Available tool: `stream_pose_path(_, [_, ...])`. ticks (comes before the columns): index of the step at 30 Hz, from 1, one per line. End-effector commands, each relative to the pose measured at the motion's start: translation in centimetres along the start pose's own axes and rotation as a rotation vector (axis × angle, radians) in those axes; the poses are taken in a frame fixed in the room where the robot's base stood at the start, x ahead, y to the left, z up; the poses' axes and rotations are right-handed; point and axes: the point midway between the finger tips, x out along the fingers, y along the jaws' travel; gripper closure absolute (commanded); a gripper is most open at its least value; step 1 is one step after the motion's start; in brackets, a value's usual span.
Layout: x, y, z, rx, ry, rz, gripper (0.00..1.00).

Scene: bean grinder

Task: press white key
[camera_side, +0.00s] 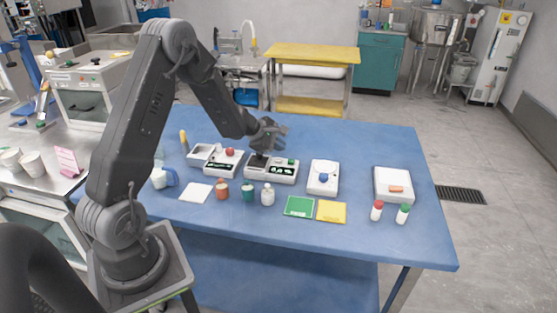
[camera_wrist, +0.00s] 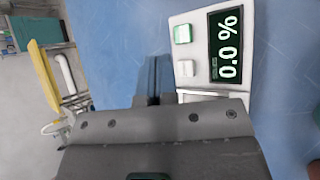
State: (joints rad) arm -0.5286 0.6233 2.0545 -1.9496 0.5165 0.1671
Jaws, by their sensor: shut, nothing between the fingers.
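The white key (camera_wrist: 186,69) is a small pale square on a white device (camera_wrist: 245,15), beside a green key (camera_wrist: 182,34) and a dark display (camera_wrist: 228,47) reading 0.0 %. The same device (camera_side: 272,178) stands mid-table in the side view, with its green key (camera_side: 291,161) at the right; the white key is too small to make out there. My gripper (camera_side: 258,156) is shut and empty, low over the left part of this device. In the wrist view my gripper (camera_wrist: 160,99) is just below and left of the white key, seemingly apart from it. Exact height is unclear.
A white device with a red button (camera_side: 230,152) stands close on the left. One with a blue button (camera_side: 323,178) is on the right, and a white box (camera_side: 393,185) further right. Small bottles (camera_side: 248,193) and green (camera_side: 299,207) and yellow (camera_side: 331,212) squares lie in front.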

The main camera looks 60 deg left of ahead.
Motion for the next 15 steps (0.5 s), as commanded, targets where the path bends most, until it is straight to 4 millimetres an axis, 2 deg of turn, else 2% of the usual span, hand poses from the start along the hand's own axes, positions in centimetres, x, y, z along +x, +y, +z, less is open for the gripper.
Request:
stream_pose_path(9, [-2.0, 1.5, 1.4, 0.000, 0.002, 0.001, 1.00])
stream_pose_path(15, [-2.3, 1.6, 1.6, -0.001, 0.002, 0.000, 1.00])
